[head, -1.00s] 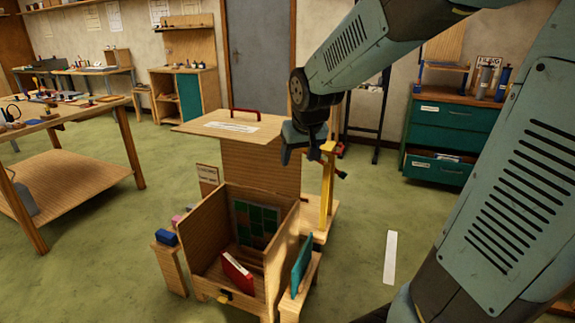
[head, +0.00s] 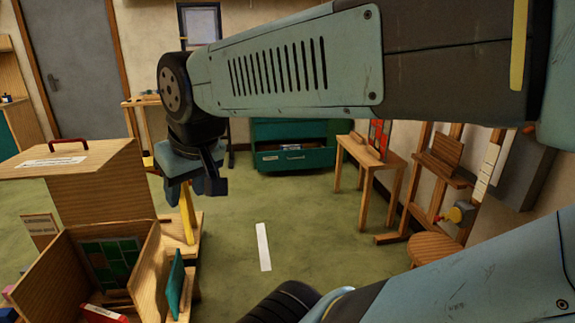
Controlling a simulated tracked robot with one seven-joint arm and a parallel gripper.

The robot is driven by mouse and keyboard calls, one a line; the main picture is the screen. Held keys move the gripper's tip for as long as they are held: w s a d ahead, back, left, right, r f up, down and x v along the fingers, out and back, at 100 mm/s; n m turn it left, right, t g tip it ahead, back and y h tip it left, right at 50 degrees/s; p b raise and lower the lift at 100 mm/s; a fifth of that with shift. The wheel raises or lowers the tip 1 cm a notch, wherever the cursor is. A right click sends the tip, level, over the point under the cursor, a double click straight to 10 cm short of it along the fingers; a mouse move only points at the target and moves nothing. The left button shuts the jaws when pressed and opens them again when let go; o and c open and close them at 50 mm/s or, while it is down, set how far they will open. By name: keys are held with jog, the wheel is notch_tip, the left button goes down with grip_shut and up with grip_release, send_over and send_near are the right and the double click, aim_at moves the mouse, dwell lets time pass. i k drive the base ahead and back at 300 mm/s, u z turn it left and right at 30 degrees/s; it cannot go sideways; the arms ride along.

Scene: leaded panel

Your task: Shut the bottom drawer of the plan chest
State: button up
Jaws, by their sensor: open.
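The teal plan chest (head: 325,130) stands by the back wall, near the middle of the head view. Its bottom drawer (head: 297,160) is pulled out, and pale papers or similar contents show over its front. My arm crosses in front of the chest's upper part and hides it. My gripper (head: 193,186) is open and empty, pointing down at left of centre. It is above the wooden stand and much nearer than the chest, touching neither the chest nor the drawer.
An open wooden box (head: 50,255) with a leaded panel (head: 110,262) stands at front left. A teal board (head: 175,284) leans beside it. A small wooden table (head: 372,158) stands right of the chest. The green floor with a white strip (head: 263,246) is clear before the drawer.

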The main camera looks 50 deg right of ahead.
aim_at(270, 158)
jog(key=u, duration=0.2)
jog(key=k, duration=0.2)
jog(key=u, duration=1.25)
jog(key=i, duration=1.35)
jog(key=z, duration=2.2)
jog(key=i, duration=0.1)
jog(key=z, duration=1.2)
